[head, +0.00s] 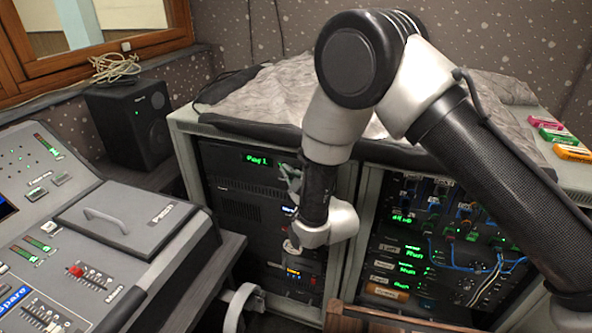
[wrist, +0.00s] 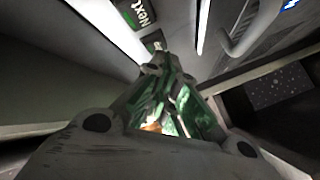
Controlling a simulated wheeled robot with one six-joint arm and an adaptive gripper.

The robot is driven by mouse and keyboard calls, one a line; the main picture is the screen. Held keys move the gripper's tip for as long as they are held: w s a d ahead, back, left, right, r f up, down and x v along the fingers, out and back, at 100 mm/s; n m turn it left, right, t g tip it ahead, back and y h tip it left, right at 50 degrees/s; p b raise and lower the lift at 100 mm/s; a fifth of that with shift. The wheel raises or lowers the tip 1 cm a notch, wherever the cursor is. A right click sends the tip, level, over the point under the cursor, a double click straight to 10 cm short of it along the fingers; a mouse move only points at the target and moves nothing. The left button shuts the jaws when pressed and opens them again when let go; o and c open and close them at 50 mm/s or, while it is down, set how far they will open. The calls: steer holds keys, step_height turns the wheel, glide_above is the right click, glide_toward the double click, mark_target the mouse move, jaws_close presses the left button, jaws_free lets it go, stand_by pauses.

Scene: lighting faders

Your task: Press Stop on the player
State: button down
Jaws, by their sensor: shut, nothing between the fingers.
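The player (head: 230,162) is a dark unit at the top of the left rack bay, with a lit green display (head: 256,159) that seems to read "Play 1". My gripper (head: 284,168) is in front of the player's right part, partly hidden by my arm. In the wrist view my gripper (wrist: 157,68) is shut and empty, its tips close to the player's front. A dark button marked "Next" (wrist: 140,14) shows just beyond the tips. Another dark button (wrist: 153,41) lies nearer the tips, its label mostly hidden. I cannot read a Stop label or tell whether the tips touch a button.
A metal handle (wrist: 232,42) stands out near the buttons. The right rack bay holds cabled units (head: 440,235) with green displays. A mixing desk (head: 60,230) and a black speaker (head: 130,122) stand at left. A grey cloth (head: 262,98) covers the rack top.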

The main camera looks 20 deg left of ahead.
steer(key=shift+w, duration=0.3)
steer(key=shift+s, duration=0.15)
stand_by(0.4)
steer(key=shift+s, duration=0.6)
steer(key=s, duration=0.5)
steer(key=shift+a, duration=0.2)
stand_by(0.5)
